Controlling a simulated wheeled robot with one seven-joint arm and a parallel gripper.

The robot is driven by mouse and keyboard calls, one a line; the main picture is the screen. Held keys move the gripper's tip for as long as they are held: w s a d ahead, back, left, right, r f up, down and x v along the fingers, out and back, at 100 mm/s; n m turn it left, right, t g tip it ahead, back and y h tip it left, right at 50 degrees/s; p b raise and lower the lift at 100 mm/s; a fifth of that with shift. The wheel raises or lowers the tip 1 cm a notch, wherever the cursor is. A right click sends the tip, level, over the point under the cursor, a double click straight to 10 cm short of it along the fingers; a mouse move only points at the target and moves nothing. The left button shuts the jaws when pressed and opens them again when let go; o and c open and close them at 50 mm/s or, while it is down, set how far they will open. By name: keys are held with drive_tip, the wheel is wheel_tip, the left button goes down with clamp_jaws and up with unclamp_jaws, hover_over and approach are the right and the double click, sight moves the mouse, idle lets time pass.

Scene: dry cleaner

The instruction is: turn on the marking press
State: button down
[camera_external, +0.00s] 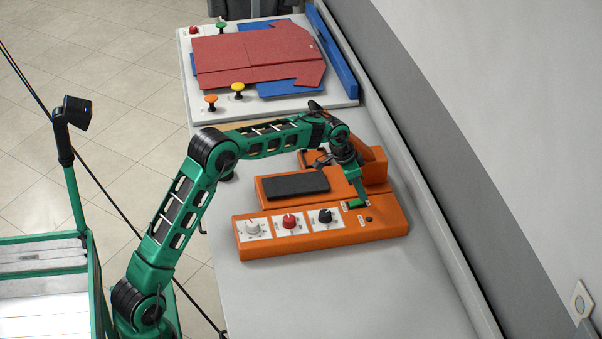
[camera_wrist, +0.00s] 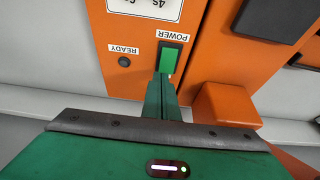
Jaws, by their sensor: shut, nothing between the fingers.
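The orange marking press (camera_external: 385,228) stands on the grey counter. Its green power switch (camera_external: 354,204) is on the front panel's right part, and in the wrist view the switch (camera_wrist: 174,54) sits beside the label POWER. A small round READY lamp (camera_wrist: 124,61) next to it looks dark. My gripper (camera_external: 363,201) is shut and empty, reaching down to the panel right by the switch. In the wrist view its fingertips (camera_wrist: 164,76) overlap the switch's near end. I cannot tell whether they touch it or which way the switch is set.
The panel also carries a white knob (camera_external: 252,228), a red knob (camera_external: 289,221) and a black knob (camera_external: 326,216). A dark pad (camera_external: 296,184) lies behind them. A white board (camera_external: 340,97) with red and blue pieces is farther back. The near counter is clear.

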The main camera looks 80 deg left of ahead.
drive_tip(key=shift+w+f, duration=0.1)
drive_tip(key=shift+f, duration=0.4)
drive_tip(key=shift+w+f, duration=0.2)
drive_tip(key=shift+f, duration=0.1)
drive_tip(key=shift+s, duration=0.2)
